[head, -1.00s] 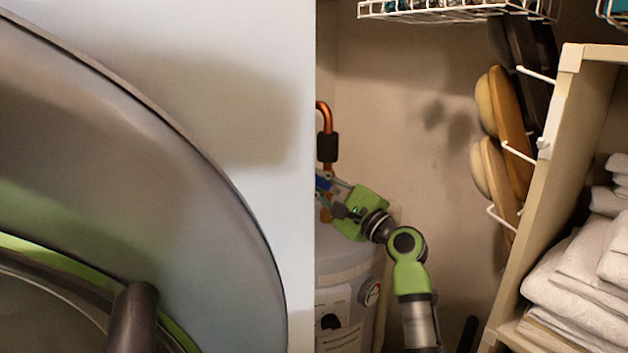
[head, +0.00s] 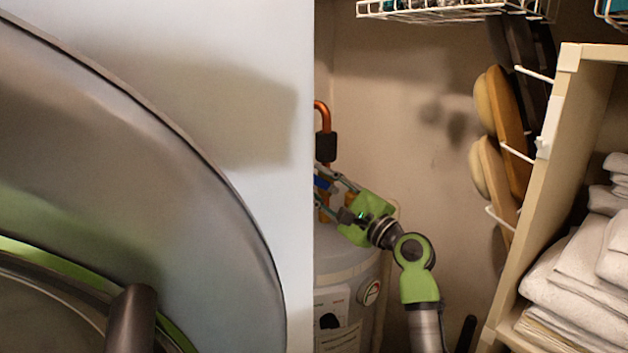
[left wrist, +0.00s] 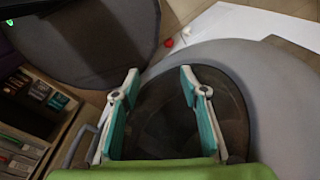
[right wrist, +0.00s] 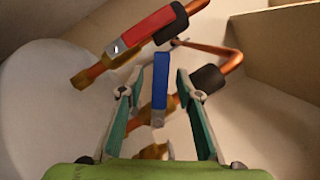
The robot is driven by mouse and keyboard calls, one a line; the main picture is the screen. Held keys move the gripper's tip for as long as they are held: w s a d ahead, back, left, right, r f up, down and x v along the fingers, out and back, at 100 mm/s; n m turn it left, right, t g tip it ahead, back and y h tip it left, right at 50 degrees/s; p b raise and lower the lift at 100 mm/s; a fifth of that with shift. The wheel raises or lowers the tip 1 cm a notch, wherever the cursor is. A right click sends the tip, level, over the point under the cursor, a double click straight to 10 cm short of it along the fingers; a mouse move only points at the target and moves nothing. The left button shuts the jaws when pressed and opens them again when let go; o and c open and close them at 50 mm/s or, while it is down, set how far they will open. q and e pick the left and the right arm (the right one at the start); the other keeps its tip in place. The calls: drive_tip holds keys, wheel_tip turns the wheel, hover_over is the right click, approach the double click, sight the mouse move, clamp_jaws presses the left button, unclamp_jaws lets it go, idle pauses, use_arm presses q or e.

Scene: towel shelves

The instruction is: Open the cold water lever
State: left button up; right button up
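The blue lever (right wrist: 160,82) of the cold water valve stands upright on a brass fitting (right wrist: 154,134) in the right wrist view. My right gripper (right wrist: 154,80) is open, with one finger on each side of the blue lever; I cannot tell whether either touches it. In the head view the right gripper (head: 334,178) is at the top of the water heater (head: 348,262), and the blue lever (head: 323,183) shows between its fingers, partly cut off by the white panel. My left gripper (left wrist: 159,72) is open and empty.
A red lever (right wrist: 158,23) sits on another copper pipe above the blue one. A white panel (head: 240,200) hides the heater's left side. Shelves with white towels (head: 575,275) stand at the right, and wooden brushes (head: 505,140) hang beside them.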

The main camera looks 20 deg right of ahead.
drive_tip(key=v, duration=1)
drive_tip(key=shift+d, duration=0.1)
